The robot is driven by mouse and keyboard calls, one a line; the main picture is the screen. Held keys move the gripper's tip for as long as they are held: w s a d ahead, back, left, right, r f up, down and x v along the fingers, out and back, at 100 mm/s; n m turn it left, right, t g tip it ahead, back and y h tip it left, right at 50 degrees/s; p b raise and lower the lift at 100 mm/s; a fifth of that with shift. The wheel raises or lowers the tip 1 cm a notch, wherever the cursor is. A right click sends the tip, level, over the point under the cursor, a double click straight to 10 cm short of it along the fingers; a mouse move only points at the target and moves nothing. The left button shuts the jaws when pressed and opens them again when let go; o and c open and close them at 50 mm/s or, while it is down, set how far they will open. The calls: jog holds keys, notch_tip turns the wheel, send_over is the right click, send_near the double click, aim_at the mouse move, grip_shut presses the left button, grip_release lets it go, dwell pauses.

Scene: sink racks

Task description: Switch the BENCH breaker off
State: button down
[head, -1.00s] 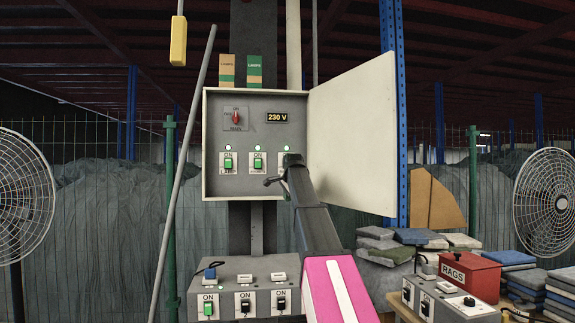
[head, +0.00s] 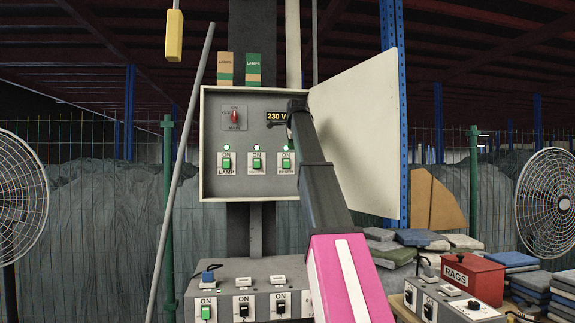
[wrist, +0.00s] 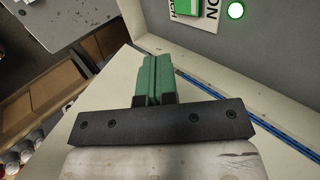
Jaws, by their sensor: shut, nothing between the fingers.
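The BENCH breaker (head: 287,162) is the right one of three in the open grey panel box (head: 208,125). Its rocker is green, with ON above it and a lit green lamp (head: 287,148) over that. In the wrist view part of the breaker (wrist: 188,7) shows at the top edge, its label cut off, beside a lit lamp (wrist: 236,10).
The LAMP breaker (head: 226,162) and a middle breaker (head: 257,161) also show green under lit lamps. A red MAIN switch (head: 234,118) is above them. The open panel door (head: 358,135) stands right of my arm. A lower switch box (head: 232,268) is below.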

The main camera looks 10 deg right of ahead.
aim_at(287, 163)
jog(key=x, duration=0.4)
jog(key=w+x, duration=0.1)
jog(key=x, duration=0.3)
jog(key=r+x, duration=0.1)
jog(key=x, duration=0.3)
jog(key=shift+w+d+r, duration=0.1)
jog(key=shift+w, duration=0.7)
jog(key=shift+f, duration=0.25)
jog(key=shift+w+f+t, duration=0.1)
jog(key=shift+t, duration=0.2)
jog(key=shift+w, duration=0.1)
jog(key=shift+w+r, duration=0.1)
jog(key=shift+r, duration=0.9)
